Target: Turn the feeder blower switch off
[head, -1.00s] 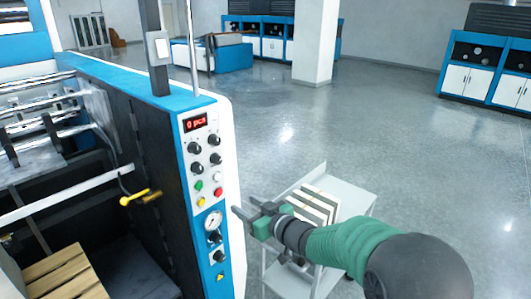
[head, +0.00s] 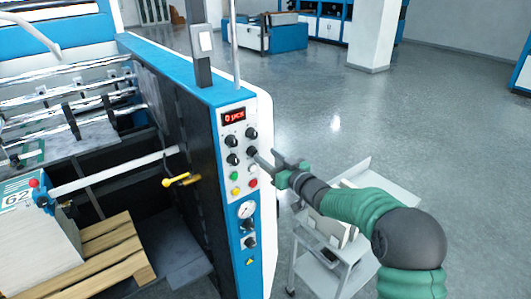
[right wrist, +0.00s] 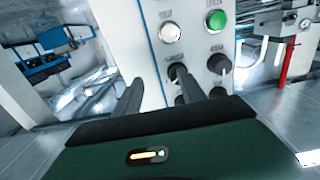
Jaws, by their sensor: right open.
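The control panel (head: 241,170) on the machine's end post carries black rotary knobs, coloured buttons and a gauge. My right gripper (head: 255,157) is at the lower right knob (head: 252,151) of the upper group. In the right wrist view, the panel appears upside down, and this knob (right wrist: 177,72) shows between the two spread fingers (right wrist: 163,88). I cannot tell whether the fingers touch it. The labels are too blurred to show which knob is the feeder blower switch. My left gripper is not in view.
A white button (head: 253,170) and a red button (head: 253,183) sit close below the gripper. A grey cart (head: 335,245) stands under my right arm. A yellow-handled lever (head: 180,180) sticks out left of the panel. The floor to the right is open.

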